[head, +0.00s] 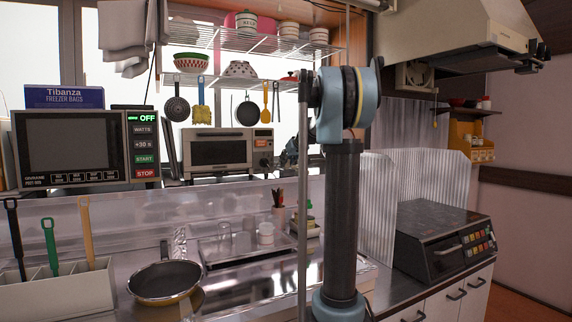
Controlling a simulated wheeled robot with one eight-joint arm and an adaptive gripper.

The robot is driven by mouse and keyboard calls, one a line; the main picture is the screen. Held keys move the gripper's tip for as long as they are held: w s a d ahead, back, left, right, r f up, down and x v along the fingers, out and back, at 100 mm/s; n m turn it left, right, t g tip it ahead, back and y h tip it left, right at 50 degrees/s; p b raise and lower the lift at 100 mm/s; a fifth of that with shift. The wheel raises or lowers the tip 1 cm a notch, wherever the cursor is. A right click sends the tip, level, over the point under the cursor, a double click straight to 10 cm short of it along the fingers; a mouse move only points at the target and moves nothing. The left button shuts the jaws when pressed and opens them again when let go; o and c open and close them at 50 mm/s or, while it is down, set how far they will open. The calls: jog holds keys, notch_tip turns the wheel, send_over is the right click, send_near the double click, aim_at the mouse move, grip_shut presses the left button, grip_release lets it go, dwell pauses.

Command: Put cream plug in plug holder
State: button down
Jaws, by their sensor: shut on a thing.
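I cannot make out the cream plug or the plug holder in the head view. My arm (344,200) stands upright just right of the middle, with a blue joint at its top and another at the bottom edge. My gripper does not show, so what it holds is hidden. My arm covers part of the counter and the wall behind it.
A microwave (85,147) stands at left and a toaster oven (217,151) at the back. A pan (165,282) sits on the steel counter, left of a tray (245,255) with glassware. A stove (443,240) stands at right. A wire shelf (250,40) hangs above.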

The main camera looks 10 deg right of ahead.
jog(key=c, duration=1.4)
grip_release()
jog(key=shift+r, duration=0.1)
jog(key=v, duration=1.2)
